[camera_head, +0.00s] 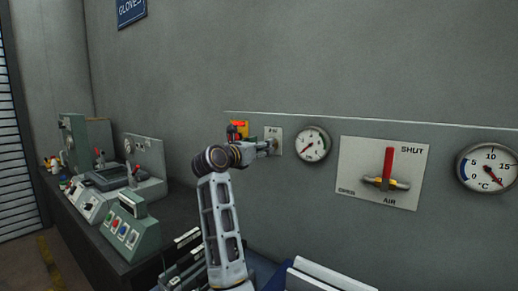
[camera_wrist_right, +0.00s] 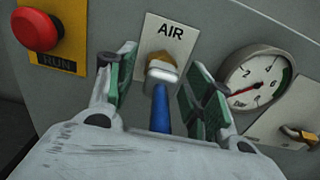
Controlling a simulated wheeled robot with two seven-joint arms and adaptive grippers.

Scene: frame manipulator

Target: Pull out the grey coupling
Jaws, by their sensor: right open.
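The grey coupling (camera_wrist_right: 161,76) sits on a brass-coloured fitting at the AIR plate (camera_wrist_right: 168,38) in the right wrist view. A blue hose (camera_wrist_right: 160,110) runs from it towards my wrist. My right gripper (camera_wrist_right: 162,82) is open, with one green-padded finger on each side of the coupling and hose. Gaps show between the pads and the coupling. In the head view my right gripper (camera_head: 262,147) is at the AIR plate (camera_head: 273,140), and the coupling cannot be made out there. My left gripper is not in view.
A red button (camera_wrist_right: 36,30) on a yellow RUN plate is left of the fitting. A pressure gauge (camera_head: 313,143) is close on the right. Further right are a red-handled valve (camera_head: 390,160) and a temperature gauge (camera_head: 487,168). A bench (camera_head: 115,262) with devices stands left.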

